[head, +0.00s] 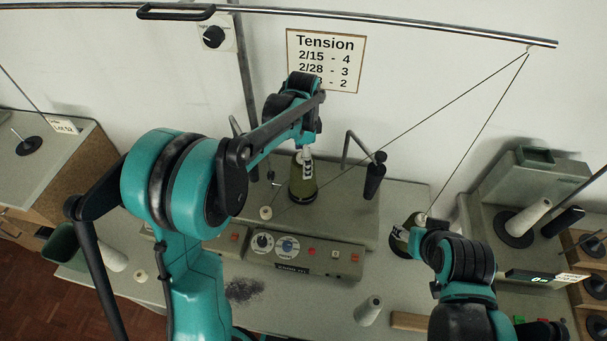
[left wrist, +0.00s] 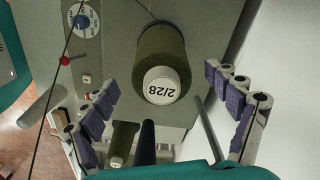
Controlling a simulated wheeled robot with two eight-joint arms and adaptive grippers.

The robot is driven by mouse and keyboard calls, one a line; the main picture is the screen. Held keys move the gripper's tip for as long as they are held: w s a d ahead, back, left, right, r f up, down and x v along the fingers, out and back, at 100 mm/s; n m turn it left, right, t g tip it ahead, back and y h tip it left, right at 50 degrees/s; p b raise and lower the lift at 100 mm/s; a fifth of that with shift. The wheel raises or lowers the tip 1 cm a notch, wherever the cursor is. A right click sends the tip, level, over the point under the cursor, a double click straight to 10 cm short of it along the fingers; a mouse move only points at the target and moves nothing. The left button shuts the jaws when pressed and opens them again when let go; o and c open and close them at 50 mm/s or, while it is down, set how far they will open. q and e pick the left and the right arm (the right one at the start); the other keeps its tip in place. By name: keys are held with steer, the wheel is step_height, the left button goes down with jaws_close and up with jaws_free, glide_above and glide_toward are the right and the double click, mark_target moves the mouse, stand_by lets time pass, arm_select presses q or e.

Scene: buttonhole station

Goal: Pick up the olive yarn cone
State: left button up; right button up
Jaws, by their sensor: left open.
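An olive yarn cone (head: 303,180) stands upright on the middle machine in the head view. In the left wrist view the olive cone (left wrist: 162,48) shows end-on, with its white "2/28" tip towards the camera. My left gripper (head: 307,146) is above this cone in the head view. In the left wrist view its fingers (left wrist: 168,92) are spread wide and empty, with the cone tip between them in the picture. A second olive cone (head: 402,238) stands at the right, beside the end of my right arm.
The tension card (head: 326,60) hangs on the wall behind. A black-topped bent rod (head: 375,175) stands right of the middle cone. A rail (head: 400,25) and threads cross above. A white cone (head: 529,217) and a grey cone (head: 368,311) stand at the right and front.

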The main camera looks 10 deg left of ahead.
arm_select(q)
step_height(320, 180, down, 5)
steer(key=shift+w+r+b, duration=0.1)
steer(key=shift+b, duration=0.5)
steer(key=c, duration=1.4)
steer(key=shift+r, duration=0.1)
